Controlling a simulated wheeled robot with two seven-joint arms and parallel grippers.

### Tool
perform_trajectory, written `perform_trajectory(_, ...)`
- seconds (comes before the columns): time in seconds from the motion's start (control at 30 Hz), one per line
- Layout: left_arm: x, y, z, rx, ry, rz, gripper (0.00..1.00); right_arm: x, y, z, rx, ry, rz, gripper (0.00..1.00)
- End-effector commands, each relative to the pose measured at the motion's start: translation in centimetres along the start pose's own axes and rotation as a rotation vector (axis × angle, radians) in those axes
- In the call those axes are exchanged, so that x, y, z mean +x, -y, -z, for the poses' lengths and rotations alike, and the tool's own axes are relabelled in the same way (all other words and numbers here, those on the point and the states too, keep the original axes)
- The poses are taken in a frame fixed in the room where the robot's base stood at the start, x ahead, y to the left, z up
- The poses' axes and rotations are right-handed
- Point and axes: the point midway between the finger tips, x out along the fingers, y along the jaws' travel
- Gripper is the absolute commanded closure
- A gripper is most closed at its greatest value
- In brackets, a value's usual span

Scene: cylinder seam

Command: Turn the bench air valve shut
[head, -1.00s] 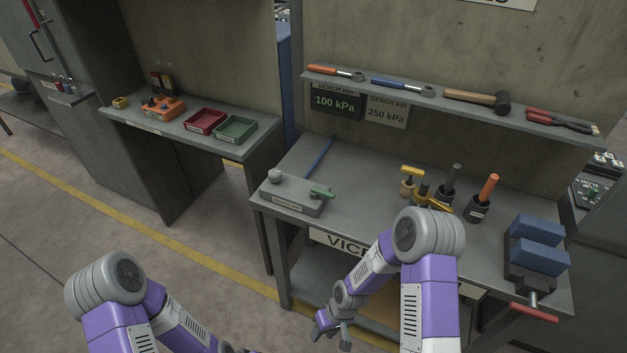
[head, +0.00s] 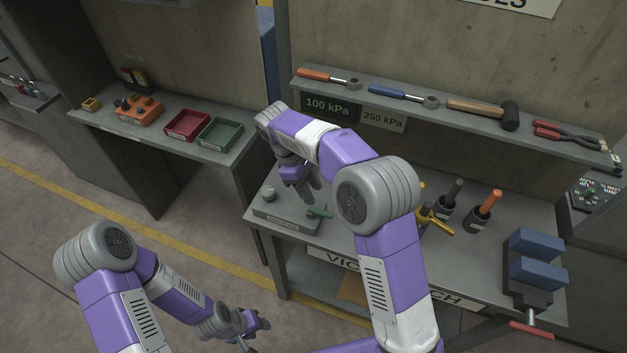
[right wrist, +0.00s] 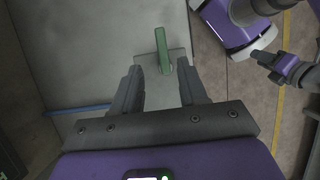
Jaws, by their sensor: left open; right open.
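The bench air valve's green handle (head: 320,212) stands on a grey block (head: 285,222) at the left front of the vice bench. In the right wrist view the handle (right wrist: 162,48) lies ahead of the fingertips, roughly in line with the gap between them. My right gripper (head: 308,190) is open and empty, just above the block and close to the handle; I cannot see contact. My left gripper (head: 262,326) is open and empty, low over the floor in front of the bench. A green display (head: 328,107) reads 100 kPa; a plate (head: 382,120) beside it reads 250 kPa.
A round grey knob (head: 268,192) sits on the block's left end. Orange-handled (head: 486,202) and yellow tools stand to the right, then a blue-jawed vice (head: 533,262). A tool shelf (head: 440,113) overhangs the back. A blue hose (right wrist: 78,109) lies beside the block.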

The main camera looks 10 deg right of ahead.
Motion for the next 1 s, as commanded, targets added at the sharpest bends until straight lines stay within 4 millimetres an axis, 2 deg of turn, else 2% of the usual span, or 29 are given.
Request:
perform_trajectory(0.17, 0.3, 0.1, -0.2, 0.0, 0.004, 0.0, 0.57, 1.0, 0.1, 0.0, -0.001, 0.0, 0.0, 0.57)
perform_trajectory(0.4, 1.0, 0.4, -0.1, -0.001, 0.004, 0.0, 0.57, 5.0, 0.1, 0.0, 0.0, 0.0, 0.002, 0.57)
perform_trajectory(0.6, 1.3, 0.5, -0.1, -0.001, 0.003, 0.0, 0.57, 7.0, 0.1, 0.0, 0.0, -0.002, 0.0, 0.57)
perform_trajectory(0.93, 1.3, 0.5, -0.1, -0.001, 0.003, 0.0, 0.57, 7.4, 0.1, 0.0, 0.0, -0.002, 0.0, 0.57)
perform_trajectory(1.0, 1.3, 0.5, -0.1, -0.001, 0.003, 0.0, 0.57, 7.4, 0.1, 0.0, 0.0, -0.002, 0.0, 0.67)
